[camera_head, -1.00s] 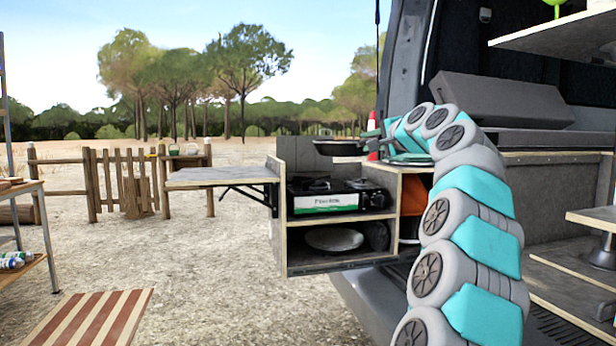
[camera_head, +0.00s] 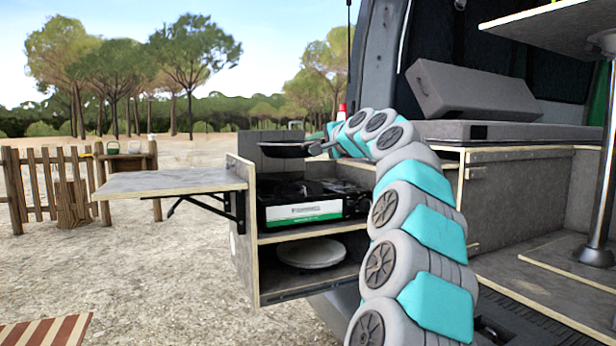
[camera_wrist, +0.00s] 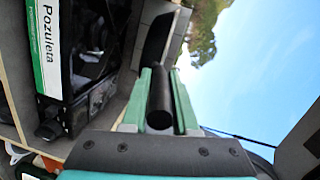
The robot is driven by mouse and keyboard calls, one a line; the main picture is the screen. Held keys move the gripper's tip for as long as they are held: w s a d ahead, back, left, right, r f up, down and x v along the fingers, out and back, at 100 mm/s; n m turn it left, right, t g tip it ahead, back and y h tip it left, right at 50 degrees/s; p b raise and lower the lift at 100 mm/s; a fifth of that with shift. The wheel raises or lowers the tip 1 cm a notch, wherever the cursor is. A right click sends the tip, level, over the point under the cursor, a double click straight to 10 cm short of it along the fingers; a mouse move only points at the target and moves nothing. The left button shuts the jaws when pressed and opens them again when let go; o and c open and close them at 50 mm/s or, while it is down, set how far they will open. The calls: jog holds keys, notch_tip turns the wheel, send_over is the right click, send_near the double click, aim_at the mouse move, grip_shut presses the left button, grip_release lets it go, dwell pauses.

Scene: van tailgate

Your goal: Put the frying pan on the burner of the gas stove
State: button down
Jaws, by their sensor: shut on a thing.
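The dark frying pan (camera_head: 284,149) is in the air above the gas stove, roughly level and clear of it. My gripper (camera_head: 328,146) is at the pan's right, partly hidden by my arm. In the wrist view, my gripper (camera_wrist: 164,90) is shut on the pan's black handle (camera_wrist: 160,105), and the pan (camera_wrist: 156,40) shows beyond as a dark edge. The gas stove (camera_head: 305,211), black with a white and green front, stands in the cabinet's upper compartment. The stove's label and side also show in the wrist view (camera_wrist: 48,50). The burner is not clearly visible.
The wooden cabinet (camera_head: 243,205) has a raised back panel behind the pan and a fold-out shelf (camera_head: 165,182) on its left, which is bare. A pale plate (camera_head: 310,253) lies in the lower compartment. The van's grey bench (camera_head: 520,131) is at right.

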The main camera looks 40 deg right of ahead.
notch_tip(320, 180, down, 7)
jog(key=shift+b, duration=0.45)
jog(key=shift+f, duration=0.2)
jog(key=c, duration=0.7)
grip_release()
jog(key=s, duration=0.4)
jog(key=s+a+r, duration=0.1)
jog(key=s, duration=0.7)
jog(key=shift+a+r, duration=0.3)
jog(key=shift+w+a, duration=0.1)
